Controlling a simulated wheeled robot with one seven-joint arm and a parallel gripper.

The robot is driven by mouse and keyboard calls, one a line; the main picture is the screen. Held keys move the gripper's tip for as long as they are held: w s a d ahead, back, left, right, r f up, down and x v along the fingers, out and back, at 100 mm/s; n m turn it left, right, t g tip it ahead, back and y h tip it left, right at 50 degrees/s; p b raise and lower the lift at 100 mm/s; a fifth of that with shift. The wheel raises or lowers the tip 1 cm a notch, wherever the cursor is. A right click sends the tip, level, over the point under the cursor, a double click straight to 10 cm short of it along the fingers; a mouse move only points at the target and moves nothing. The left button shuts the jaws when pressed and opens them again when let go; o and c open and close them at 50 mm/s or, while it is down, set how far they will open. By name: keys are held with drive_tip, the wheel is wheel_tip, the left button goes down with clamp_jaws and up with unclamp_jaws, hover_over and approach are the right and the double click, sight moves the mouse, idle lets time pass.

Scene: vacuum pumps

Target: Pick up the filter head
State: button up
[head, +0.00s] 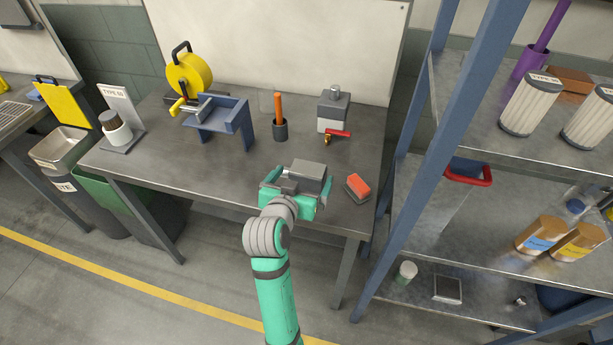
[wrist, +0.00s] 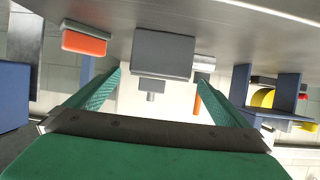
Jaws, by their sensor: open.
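A grey block (head: 311,171) with a pale metal stub on its left side stands near the front edge of the workbench. It looks like the filter head, though no label shows. My gripper (head: 294,184) is at the near side of it, with its teal fingers spread. In the wrist view, which looks upside down, the block (wrist: 162,53) appears ahead between the two open fingers of my gripper (wrist: 168,72). The stub (wrist: 204,63) shows at its right there. I see no finger contact. My gripper hides part of the block's lower near side in the head view.
An orange-and-grey sponge (head: 359,186) lies right of the block. Behind are an orange-handled tool in a cup (head: 280,130), a grey-and-white unit (head: 333,112), a red-handled valve (head: 336,135) and a blue stand (head: 222,115). A blue-framed shelf (head: 440,125) borders the right.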

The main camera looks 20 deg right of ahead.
sight(306, 174)
drive_tip(key=shift+x, duration=2.7)
drive_tip(key=c, duration=1.2)
